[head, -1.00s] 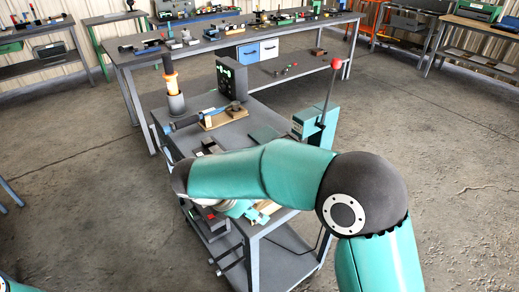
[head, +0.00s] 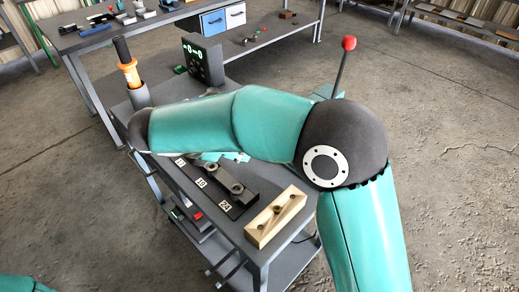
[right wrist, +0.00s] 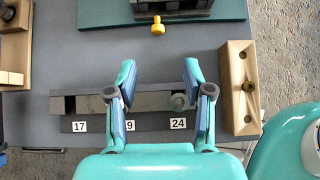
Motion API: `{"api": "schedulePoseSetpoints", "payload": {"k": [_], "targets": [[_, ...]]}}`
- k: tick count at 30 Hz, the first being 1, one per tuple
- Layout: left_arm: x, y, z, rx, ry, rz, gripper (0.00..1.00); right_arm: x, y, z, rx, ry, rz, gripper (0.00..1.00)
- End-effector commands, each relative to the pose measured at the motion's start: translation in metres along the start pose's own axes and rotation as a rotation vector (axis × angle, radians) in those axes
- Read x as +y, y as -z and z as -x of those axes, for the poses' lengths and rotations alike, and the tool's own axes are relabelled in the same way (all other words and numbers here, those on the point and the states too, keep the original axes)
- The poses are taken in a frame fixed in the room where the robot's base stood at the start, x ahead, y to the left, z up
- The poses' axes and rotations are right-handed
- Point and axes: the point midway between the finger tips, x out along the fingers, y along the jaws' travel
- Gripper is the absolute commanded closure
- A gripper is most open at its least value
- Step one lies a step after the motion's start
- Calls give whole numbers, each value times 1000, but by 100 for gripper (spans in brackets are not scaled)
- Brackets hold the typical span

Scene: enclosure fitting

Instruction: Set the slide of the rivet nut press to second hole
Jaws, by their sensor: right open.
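The rivet nut press shows partly at the top of the right wrist view, with a dark body on a teal base plate (right wrist: 95,14) and a yellow knob (right wrist: 158,27) at its front. In the head view my right arm covers most of the press; its lever with a red ball (head: 348,43) rises behind the arm. The slide's holes cannot be made out. My right gripper (right wrist: 160,74) is open and empty, its fingers spread above a dark rack, with the yellow knob beyond the fingertips. My left gripper is not in view.
The rack (head: 240,205) carries sockets and number labels. A wooden block (head: 275,218) with a brass-coloured insert lies right of it. A black box with a display (head: 203,62) and an orange-handled tool (head: 130,75) stand farther back. Grey bench top is bare between rack and press.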

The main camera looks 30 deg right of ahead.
Motion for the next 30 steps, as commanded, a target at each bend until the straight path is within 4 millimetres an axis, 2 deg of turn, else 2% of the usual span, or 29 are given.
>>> {"api": "schedulePoseSetpoints", "payload": {"k": [5, 15, 21, 25, 30], "targets": [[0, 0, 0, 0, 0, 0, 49, 6, 7, -23, 0, -12, 19, 49], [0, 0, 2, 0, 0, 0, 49, 11, 10, -93, 2, -18, 26, 49], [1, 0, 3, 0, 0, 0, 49, 13, 11, -128, 2, -21, 27, 49], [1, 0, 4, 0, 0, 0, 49, 14, 11, -141, 1, -23, 27, 49], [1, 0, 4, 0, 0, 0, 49, 14, 11, -148, 2, -25, 27, 49]]}}
